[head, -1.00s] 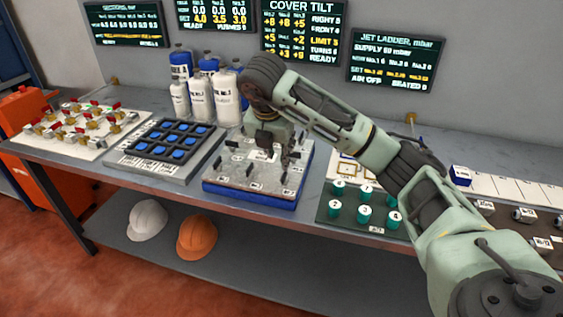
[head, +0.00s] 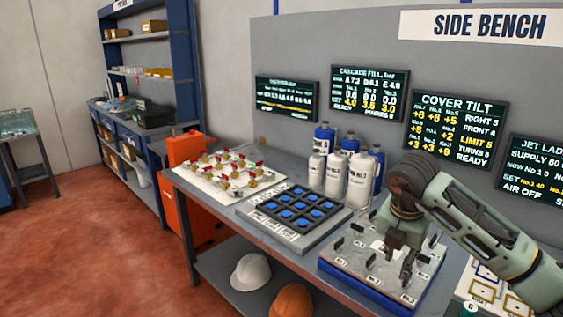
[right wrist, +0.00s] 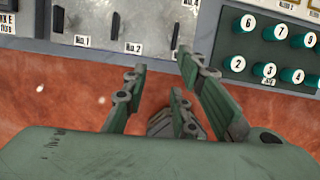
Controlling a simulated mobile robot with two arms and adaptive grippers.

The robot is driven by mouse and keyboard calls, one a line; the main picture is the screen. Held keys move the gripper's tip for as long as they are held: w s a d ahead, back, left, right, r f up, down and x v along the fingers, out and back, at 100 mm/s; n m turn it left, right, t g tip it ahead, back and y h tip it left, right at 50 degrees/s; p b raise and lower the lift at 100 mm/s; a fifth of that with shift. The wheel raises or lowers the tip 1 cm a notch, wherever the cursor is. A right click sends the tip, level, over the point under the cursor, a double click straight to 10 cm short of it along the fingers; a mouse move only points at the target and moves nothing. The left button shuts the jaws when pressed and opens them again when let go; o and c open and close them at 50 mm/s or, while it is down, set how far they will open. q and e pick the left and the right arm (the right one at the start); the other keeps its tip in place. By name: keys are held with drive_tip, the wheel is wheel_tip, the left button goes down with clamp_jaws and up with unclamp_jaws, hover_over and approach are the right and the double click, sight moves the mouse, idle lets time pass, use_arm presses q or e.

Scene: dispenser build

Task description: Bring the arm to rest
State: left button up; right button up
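My right arm comes in from the right in the head view. Its gripper (head: 408,268) points down over the grey plate with small dark levers on a blue base (head: 345,268). In the right wrist view the fingers of this gripper (right wrist: 160,75) are spread apart with nothing between them. Below them I see red floor and the edge of the lever plate (right wrist: 145,42), with levers marked No.1 and No.2. Whether any finger touches the plate is not clear. My left gripper is not in view.
On the bench stand a valve board (head: 215,172), a tray of blue squares (head: 293,207) and white and blue bottles (head: 335,175). Numbered green knobs (right wrist: 245,22) lie right of the plate. Helmets (head: 251,272) sit on the lower shelf. Floor at left (head: 90,250) is clear.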

drive_tip(key=a+f+n+g+y, duration=0.1)
drive_tip(key=a+f+y, duration=0.65)
drive_tip(key=a, duration=0.45)
drive_tip(key=a+f+g+y, duration=0.1)
drive_tip(key=a+f+y, duration=0.65)
drive_tip(key=a, duration=0.45)
wheel_tip(320, 180, down, 12)
drive_tip(key=w+d+f+m+t, duration=0.1)
drive_tip(key=w+d+m+t, duration=0.15)
drive_tip(key=m+t, duration=0.75)
drive_tip(key=s+d+f+m+h, duration=0.3)
drive_tip(key=s+d+f+m, duration=0.15)
drive_tip(key=f, duration=0.35)
drive_tip(key=s+d+f+m+h, duration=0.3)
drive_tip(key=s+f, duration=0.2)
drive_tip(key=f, duration=0.4)
drive_tip(key=s+d+f+m+h, duration=0.3)
drive_tip(key=s+d+f+h, duration=0.15)
drive_tip(key=f, duration=0.35)
drive_tip(key=s+f+m+g+h, duration=0.1)
drive_tip(key=s+f+g, duration=0.3)
drive_tip(key=s, duration=1.5)
drive_tip(key=s+d+f+m+g+h, duration=0.1)
drive_tip(key=s+f+m+g, duration=0.2)
drive_tip(key=s+f, duration=0.8)
drive_tip(key=s+g, duration=0.2)
drive_tip(key=s, duration=0.6)
drive_tip(key=shift+d+m+g, duration=0.2)
drive_tip(key=shift+m+g, duration=0.1)
drive_tip(key=shift+m, duration=0.05)
